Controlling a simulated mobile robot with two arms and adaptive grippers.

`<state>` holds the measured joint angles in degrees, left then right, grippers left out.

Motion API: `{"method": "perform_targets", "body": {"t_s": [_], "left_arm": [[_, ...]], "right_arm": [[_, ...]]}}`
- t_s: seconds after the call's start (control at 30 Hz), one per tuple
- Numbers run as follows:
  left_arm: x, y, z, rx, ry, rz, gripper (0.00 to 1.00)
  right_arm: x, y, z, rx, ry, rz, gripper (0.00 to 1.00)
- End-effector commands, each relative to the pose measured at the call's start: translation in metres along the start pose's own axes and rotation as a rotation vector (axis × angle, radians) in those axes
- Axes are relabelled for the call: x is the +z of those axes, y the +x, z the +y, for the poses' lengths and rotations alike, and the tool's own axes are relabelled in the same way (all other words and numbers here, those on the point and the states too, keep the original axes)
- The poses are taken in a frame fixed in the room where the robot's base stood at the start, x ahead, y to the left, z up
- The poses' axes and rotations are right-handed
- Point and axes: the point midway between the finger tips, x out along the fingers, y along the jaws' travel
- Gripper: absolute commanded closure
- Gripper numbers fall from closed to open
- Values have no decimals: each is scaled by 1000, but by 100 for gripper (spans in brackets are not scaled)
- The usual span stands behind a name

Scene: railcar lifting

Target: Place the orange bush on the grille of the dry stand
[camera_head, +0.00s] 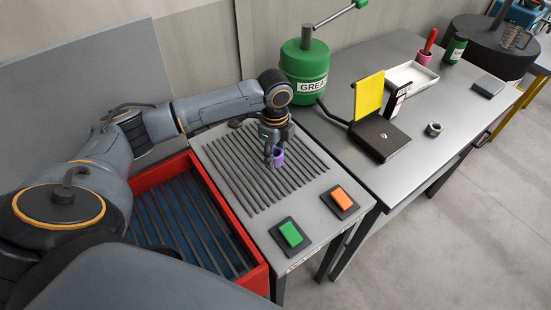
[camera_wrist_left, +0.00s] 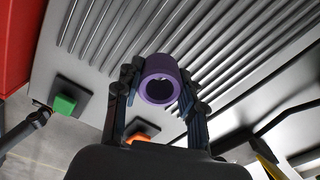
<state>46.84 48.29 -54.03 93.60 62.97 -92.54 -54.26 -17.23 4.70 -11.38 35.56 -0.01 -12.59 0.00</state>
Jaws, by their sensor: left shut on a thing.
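My left gripper (camera_head: 272,156) is shut on a purple bush (camera_head: 278,157), a short hollow cylinder. In the left wrist view the purple bush (camera_wrist_left: 160,80) sits between the two fingers of my left gripper (camera_wrist_left: 158,92), its open bore facing the camera. The bush is over the grille of the dry stand (camera_head: 258,181), a grey top with parallel dark ribs. I cannot tell whether the bush touches the ribs. I see no orange bush; the orange thing on the stand is a block-like button (camera_head: 341,198). My right gripper is not in view.
A green button (camera_head: 290,233) is at the stand's front. A red tray (camera_head: 250,270) with a slatted blue bottom is on the left. A green grease drum (camera_head: 303,65), a yellow plate (camera_head: 368,95) on a black base and a nut (camera_head: 434,129) are to the right.

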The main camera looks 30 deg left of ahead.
Motion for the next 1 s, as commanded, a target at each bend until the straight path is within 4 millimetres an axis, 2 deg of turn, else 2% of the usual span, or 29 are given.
{"method": "perform_targets", "body": {"t_s": [0.17,0.43,0.77,0.8,0.9,1.0], "left_arm": [[2,7,-7,-1,0,1,100],[2,40,-8,0,0,0,100],[2,43,-8,-1,0,0,100],[3,44,-8,0,0,-1,57],[3,44,-8,0,0,-1,38],[3,44,-8,0,0,-1,38]], "right_arm": [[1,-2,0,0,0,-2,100],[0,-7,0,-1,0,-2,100],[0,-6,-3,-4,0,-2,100],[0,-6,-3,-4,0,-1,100],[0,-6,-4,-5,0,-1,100],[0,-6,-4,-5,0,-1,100]]}}
